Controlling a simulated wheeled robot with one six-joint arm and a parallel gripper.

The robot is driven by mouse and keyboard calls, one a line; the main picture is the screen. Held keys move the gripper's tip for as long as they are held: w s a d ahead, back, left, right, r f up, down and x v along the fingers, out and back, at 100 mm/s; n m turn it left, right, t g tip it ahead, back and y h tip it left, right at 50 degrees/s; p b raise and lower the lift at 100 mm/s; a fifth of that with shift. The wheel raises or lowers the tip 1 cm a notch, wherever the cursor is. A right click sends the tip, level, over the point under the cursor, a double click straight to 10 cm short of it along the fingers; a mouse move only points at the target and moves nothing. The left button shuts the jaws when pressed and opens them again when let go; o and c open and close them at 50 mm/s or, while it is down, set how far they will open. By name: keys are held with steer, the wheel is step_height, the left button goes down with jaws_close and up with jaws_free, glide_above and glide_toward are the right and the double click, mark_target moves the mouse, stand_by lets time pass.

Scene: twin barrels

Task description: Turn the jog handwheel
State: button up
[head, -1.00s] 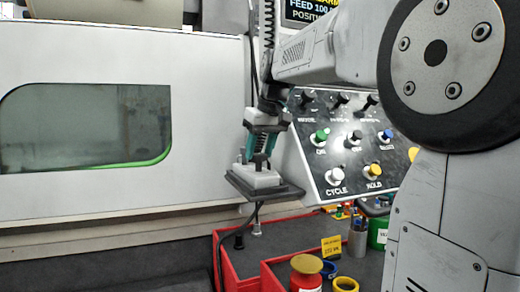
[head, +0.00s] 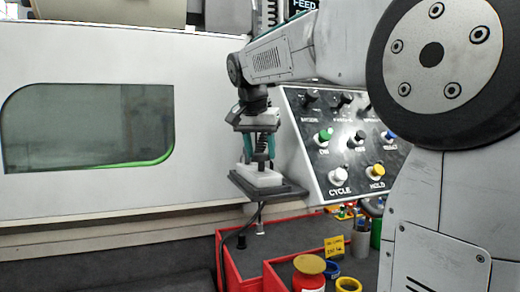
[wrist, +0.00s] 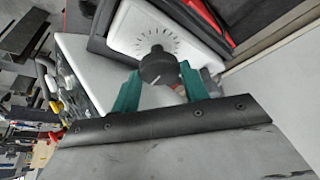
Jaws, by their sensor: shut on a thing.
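The jog handwheel is a dark round knob (wrist: 157,68) on a white box with a ring of tick marks (wrist: 147,28). In the head view the white box (head: 258,179) rests on a dark shelf in front of the machine, and the knob is mostly hidden by the fingers. My gripper (head: 264,158) points down onto the box from above. In the wrist view its teal fingers (wrist: 160,90) stand on both sides of the knob, and it is shut on it.
The dark shelf (head: 285,191) juts out below the box. A control panel (head: 350,150) with knobs and buttons stands close on the right. Red trays (head: 228,263) with a cable, rolls and a pen cup (head: 361,241) lie below. The machine door (head: 90,190) is on the left.

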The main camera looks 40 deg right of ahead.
steer(key=m, duration=0.2)
steer(key=m+g, duration=0.1)
steer(key=m, duration=0.1)
steer(key=m+g, duration=0.1)
steer(key=m, duration=0.1)
steer(key=shift+w+a+m+h, duration=0.1)
steer(key=shift+w+m+h, duration=0.15)
steer(key=shift+m+h, duration=0.05)
steer(key=m+g, duration=0.1)
steer(key=m, duration=0.2)
steer(key=m+g, duration=0.1)
steer(key=m, duration=0.2)
steer(key=shift+w+g, duration=0.2)
steer(key=shift+g, duration=0.1)
steer(key=o, duration=1)
steer(key=shift+y, duration=0.4)
steer(key=v, duration=0.7)
steer(key=shift+w+r, duration=0.15)
steer(key=shift+r, duration=0.2)
